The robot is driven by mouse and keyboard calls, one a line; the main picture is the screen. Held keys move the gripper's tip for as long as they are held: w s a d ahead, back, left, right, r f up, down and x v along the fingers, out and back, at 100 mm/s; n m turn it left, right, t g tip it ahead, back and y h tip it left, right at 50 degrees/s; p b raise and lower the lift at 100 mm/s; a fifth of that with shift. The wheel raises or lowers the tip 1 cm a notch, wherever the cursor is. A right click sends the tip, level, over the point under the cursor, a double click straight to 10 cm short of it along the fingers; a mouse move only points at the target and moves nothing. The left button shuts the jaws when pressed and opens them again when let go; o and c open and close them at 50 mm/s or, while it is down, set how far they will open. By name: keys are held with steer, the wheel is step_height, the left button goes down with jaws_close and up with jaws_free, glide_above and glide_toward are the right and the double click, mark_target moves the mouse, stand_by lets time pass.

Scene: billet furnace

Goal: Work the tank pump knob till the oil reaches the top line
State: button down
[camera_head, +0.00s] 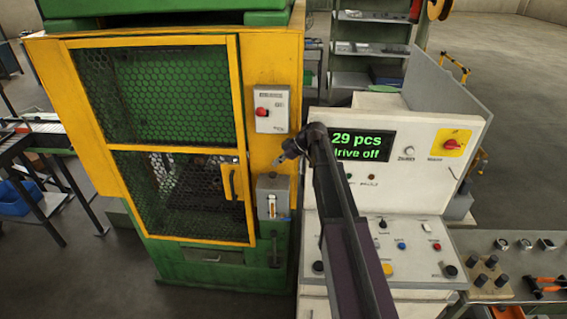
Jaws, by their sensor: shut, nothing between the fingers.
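The small grey oil tank (272,197) is fixed to the yellow front post of the green and yellow machine. A narrow sight gauge (272,206) shows on its front, with a yellowish lower part. The oil level and its lines are too small to read. A small dark knob (272,176) seems to sit on top of the tank. My gripper (279,161) is shut and empty, just above and slightly right of the tank top, apart from the knob as far as I can tell. My arm comes from the lower right across the control panel.
A grey switch box (272,109) with a red knob is above my gripper. The mesh door (180,190) with a yellow handle is left. The control console (405,160) with a green-lettered display (358,145) stands right, close behind my arm.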

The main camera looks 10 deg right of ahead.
mark_target(274, 178)
steer(key=shift+w+a+f+b, duration=0.1)
steer(key=shift+a+f+b, duration=0.05)
steer(key=shift+f+b, duration=0.95)
steer(key=shift+a+f+b, duration=0.1)
steer(key=shift+f+b, duration=0.75)
steer(key=shift+f, duration=0.35)
steer(key=shift+f+b, duration=1.5)
steer(key=shift+b, duration=0.05)
steer(key=shift+r+p, duration=0.25)
steer(key=shift+p, duration=0.05)
step_height(274, 178, up, 4)
steer(key=p, duration=0.4)
steer(key=shift+r, duration=0.15)
steer(key=p+v, duration=0.6)
steer(key=v, duration=0.3)
steer(key=shift+d+p, duration=0.3)
steer(key=shift+p, duration=0.05)
steer(key=shift+r, duration=0.1)
